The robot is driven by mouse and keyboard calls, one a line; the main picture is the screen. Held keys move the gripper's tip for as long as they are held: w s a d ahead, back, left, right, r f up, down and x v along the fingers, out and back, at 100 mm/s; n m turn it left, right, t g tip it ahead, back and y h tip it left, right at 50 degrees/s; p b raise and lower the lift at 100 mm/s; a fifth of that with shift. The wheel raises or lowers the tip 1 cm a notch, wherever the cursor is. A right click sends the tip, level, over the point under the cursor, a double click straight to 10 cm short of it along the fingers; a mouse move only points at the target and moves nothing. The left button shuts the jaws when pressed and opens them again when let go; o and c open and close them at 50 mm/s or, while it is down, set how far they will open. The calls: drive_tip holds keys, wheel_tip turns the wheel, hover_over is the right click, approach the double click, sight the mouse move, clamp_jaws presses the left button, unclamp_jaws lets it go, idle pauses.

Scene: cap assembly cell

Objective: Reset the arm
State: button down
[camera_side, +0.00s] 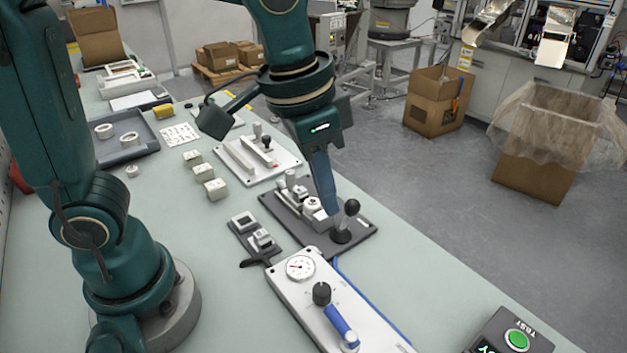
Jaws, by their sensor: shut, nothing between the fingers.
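My gripper (324,206) points down over the dark fixture plate (362,238) on the bench. Its narrow blue-grey fingers are together with nothing visible between them. The fingertips are close to a small grey block (313,203) and to the left of a black ball-topped lever (351,207). I cannot tell whether they touch anything. My arm stands on the left part of the bench and reaches over from the top.
A white gauge panel (292,295) with a blue-handled lever (340,325) lies in front. Behind are a white fixture plate (235,175), several small pale blocks (204,172) and a grey tray (145,143). A green-button box (517,340) sits front right.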

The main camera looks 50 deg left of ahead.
drive_tip(key=s+a+n+t, duration=0.3)
drive_tip(key=s+a, duration=0.4)
drive_tip(key=shift+s+a+f+y, duration=0.15)
drive_tip(key=shift+a+f+y, duration=0.2)
drive_tip(key=shift+f+y, duration=0.1)
drive_tip(key=shift+s, duration=0.1)
